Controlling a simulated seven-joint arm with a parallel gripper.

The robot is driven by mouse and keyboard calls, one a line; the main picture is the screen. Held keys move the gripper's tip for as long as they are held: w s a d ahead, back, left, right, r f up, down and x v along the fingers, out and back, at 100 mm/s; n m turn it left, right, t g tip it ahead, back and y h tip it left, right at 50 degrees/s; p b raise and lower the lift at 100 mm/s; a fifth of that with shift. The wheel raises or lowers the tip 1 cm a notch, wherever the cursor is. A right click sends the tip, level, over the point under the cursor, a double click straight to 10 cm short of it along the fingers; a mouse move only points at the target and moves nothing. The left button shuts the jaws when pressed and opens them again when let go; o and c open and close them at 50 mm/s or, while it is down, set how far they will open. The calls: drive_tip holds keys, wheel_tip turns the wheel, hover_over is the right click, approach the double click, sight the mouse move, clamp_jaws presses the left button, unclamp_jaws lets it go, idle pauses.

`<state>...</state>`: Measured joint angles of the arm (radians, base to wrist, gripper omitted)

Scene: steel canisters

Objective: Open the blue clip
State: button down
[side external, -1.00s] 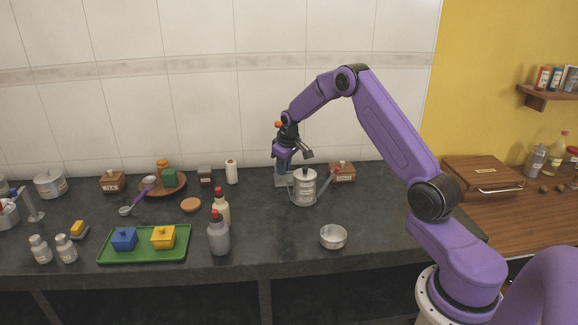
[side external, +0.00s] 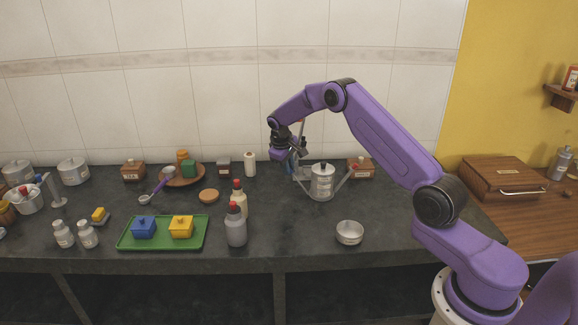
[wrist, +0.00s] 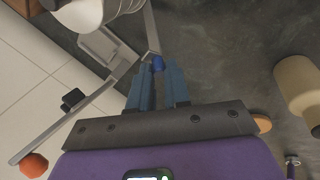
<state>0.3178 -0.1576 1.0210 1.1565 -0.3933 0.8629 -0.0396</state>
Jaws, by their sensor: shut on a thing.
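The blue clip (wrist: 158,63) shows in the wrist view as a small blue piece on a thin metal arm, at the tips of my gripper's fingers. My gripper (wrist: 160,78) has its blue-grey fingers closed in on it, with a narrow gap showing between them. In the side external view, my gripper (side external: 291,168) points down just left of the steel canister (side external: 322,184), by the metal stand. The clip is too small to make out there. The canister also shows at the top left of the wrist view (wrist: 90,12).
A metal rod with an orange knob (wrist: 33,165) and a black clamp (wrist: 73,99) stands close to my fingers. A steel bowl (side external: 349,233) is in front of the canister. Bottles (side external: 236,228) and a green tray (side external: 163,243) are to the left. The counter between is clear.

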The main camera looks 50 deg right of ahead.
drive_tip(key=shift+w+a, duration=0.1)
drive_tip(key=c, duration=1.1)
unclamp_jaws()
drive_tip(key=shift+o, duration=0.2)
drive_tip(key=v, duration=1.7)
drive_tip(key=shift+r, duration=0.2)
